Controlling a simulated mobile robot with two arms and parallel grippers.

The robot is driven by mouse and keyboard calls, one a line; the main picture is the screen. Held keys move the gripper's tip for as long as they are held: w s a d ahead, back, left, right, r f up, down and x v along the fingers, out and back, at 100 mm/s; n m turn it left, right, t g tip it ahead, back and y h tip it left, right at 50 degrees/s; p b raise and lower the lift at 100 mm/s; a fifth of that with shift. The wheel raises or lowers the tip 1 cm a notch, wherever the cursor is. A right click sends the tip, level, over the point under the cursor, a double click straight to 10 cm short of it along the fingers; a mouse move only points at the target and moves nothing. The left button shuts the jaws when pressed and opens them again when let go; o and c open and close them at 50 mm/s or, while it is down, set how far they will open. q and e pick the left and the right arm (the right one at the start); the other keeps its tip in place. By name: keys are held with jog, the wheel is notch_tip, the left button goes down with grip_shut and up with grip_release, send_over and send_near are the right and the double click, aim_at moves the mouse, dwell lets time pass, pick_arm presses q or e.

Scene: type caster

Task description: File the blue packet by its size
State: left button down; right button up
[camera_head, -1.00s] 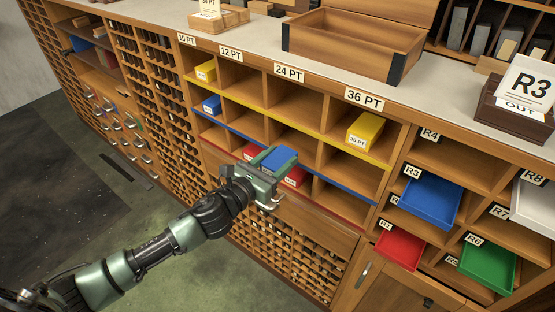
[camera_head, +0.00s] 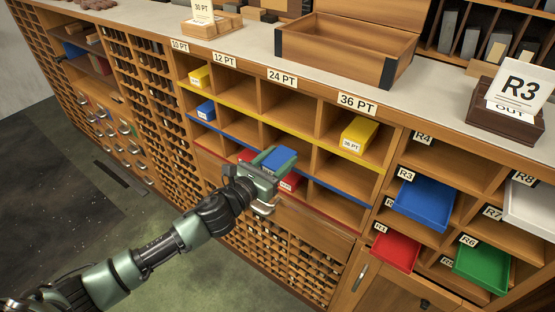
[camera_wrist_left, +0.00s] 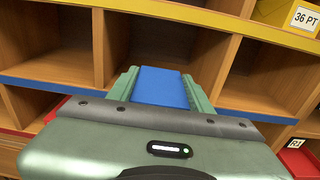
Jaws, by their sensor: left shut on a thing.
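My left gripper (camera_head: 274,165) is shut on the blue packet (camera_head: 281,158) and holds it at the front of the rack, by the 24 PT column. In the left wrist view the packet (camera_wrist_left: 163,87) lies between my fingers (camera_wrist_left: 163,93), pointing toward the 24 PT compartment of the blue-edged row. Its size label is not visible. The type rack (camera_head: 297,127) has columns marked 10, 12, 24 and 36 PT, with yellow, blue and red shelf edges. Another blue packet (camera_head: 205,110) sits in the 10 PT compartment of the blue row. My right gripper is not in view.
Yellow packets (camera_head: 200,76) (camera_head: 359,134) sit in the 10 PT and 36 PT top compartments. Red packets (camera_head: 289,182) show low behind my gripper. Coloured trays (camera_head: 424,203) stick out at right. An open wooden box (camera_head: 340,50) stands on the counter.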

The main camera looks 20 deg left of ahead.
aim_at(289, 149)
pick_arm(q)
jog(key=shift+r+x, duration=0.2)
jog(key=shift+x, duration=1.75)
jog(key=shift+r+x, duration=0.2)
jog(key=shift+x, duration=1.75)
jog(key=c, duration=0.6)
grip_release()
jog(key=shift+o, duration=0.2)
jog(key=shift+s+f, duration=0.1)
jog(key=shift+f, duration=0.15)
jog(key=shift+s+a, duration=0.15)
jog(key=shift+s, duration=0.05)
jog(key=b+v, duration=0.1)
jog(key=v, duration=0.6)
jog(key=shift+s+r, duration=0.2)
